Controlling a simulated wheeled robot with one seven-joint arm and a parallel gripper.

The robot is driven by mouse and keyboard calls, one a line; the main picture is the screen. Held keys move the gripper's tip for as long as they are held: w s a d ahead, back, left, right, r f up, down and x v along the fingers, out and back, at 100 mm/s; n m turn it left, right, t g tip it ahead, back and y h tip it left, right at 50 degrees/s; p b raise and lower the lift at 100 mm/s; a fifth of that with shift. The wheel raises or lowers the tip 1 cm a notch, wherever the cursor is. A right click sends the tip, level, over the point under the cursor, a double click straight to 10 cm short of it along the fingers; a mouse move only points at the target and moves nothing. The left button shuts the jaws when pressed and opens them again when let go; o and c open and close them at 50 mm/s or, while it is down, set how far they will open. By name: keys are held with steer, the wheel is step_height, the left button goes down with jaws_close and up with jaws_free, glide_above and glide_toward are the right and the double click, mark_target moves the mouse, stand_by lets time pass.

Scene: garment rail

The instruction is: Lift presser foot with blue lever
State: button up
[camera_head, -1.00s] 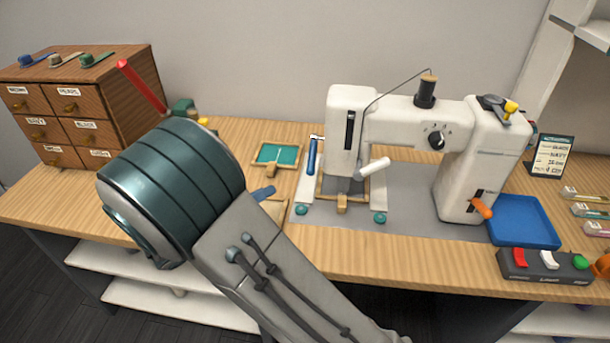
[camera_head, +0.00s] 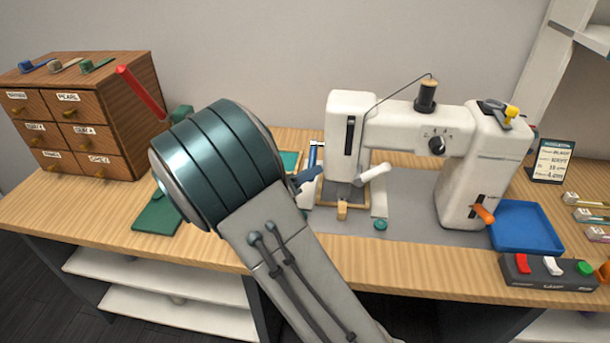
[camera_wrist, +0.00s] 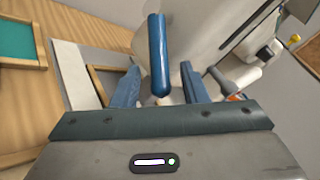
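The white sewing machine (camera_head: 345,150) stands on the table right of my arm. Its blue lever (camera_wrist: 158,55) shows in the wrist view as a rounded blue bar, upright in the picture. My gripper (camera_wrist: 162,80) has its two blue fingers apart, with the lever's lower end between and a little beyond their tips; I cannot tell whether they touch it. In the head view my gripper (camera_head: 308,178) is mostly hidden behind my arm, at the machine's left side. The presser foot is not clearly visible; the wooden frame (camera_head: 343,208) lies under the machine's head.
A red-tipped control box (camera_head: 545,270) and a blue tray (camera_head: 525,228) are at the right. An orange lever (camera_head: 484,214) is on the machine's pillar.

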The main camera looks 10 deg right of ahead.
jaws_close()
steer(key=shift+r+p, duration=0.15)
steer(key=shift+p, duration=0.25)
